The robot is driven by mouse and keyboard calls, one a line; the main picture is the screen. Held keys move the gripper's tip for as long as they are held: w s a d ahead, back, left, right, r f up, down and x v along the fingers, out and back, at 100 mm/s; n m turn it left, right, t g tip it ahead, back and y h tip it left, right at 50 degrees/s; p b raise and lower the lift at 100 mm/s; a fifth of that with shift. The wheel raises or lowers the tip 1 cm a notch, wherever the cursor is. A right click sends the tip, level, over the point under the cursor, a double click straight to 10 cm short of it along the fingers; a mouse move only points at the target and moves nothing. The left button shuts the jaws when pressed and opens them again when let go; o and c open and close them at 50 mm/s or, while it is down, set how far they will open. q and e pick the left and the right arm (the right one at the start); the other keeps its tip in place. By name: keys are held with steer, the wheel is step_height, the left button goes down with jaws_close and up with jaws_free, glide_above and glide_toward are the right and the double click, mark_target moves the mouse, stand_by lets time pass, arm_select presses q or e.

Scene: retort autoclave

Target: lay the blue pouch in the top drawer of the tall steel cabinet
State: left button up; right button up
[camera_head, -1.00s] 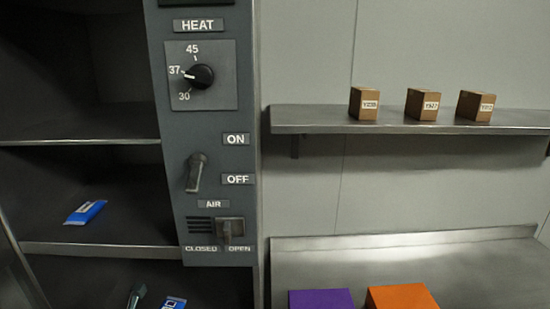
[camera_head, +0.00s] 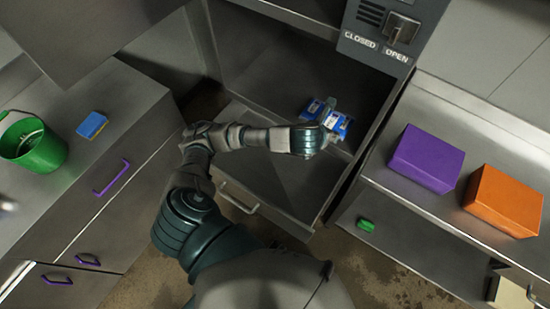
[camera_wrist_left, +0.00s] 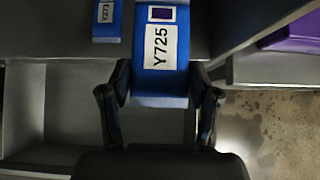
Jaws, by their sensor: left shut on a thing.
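My left gripper (camera_head: 329,122) reaches into the low compartment of the steel cabinet and is shut on a blue pouch (camera_head: 341,125). In the left wrist view the held pouch (camera_wrist_left: 160,55) lies between the fingers (camera_wrist_left: 160,95), with a white label reading Y725 and a purple square. A second blue pouch (camera_head: 312,107) is close beside it; it also shows in the wrist view (camera_wrist_left: 106,30). A drawer (camera_head: 260,150) with a steel handle (camera_head: 240,197) stands pulled out below my forearm. My right gripper is not in view.
A purple box (camera_head: 426,158) and an orange box (camera_head: 504,200) stand on the right counter. A green item (camera_head: 366,225) lies below it. A green bucket (camera_head: 36,150) and a blue sponge-like block (camera_head: 92,124) stand on the left counter, which has purple handles.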

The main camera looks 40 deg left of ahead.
arm_select(q)
step_height(320, 180, down, 6)
steer(key=a+n+g+y+p, duration=0.2)
steer(key=n+y, duration=0.2)
steer(key=n, duration=0.1)
steer(key=n+g+y+b, duration=0.4)
steer(key=n+g+b, duration=0.4)
steer(key=n, duration=0.5)
glide_above(266, 178)
steer(key=d, duration=0.3)
steer(key=f, duration=2.7)
steer(key=shift+w+a+f, duration=0.2)
steer(key=shift+a+f, duration=0.05)
steer(key=shift+f, duration=2.35)
steer(key=o, duration=1.2)
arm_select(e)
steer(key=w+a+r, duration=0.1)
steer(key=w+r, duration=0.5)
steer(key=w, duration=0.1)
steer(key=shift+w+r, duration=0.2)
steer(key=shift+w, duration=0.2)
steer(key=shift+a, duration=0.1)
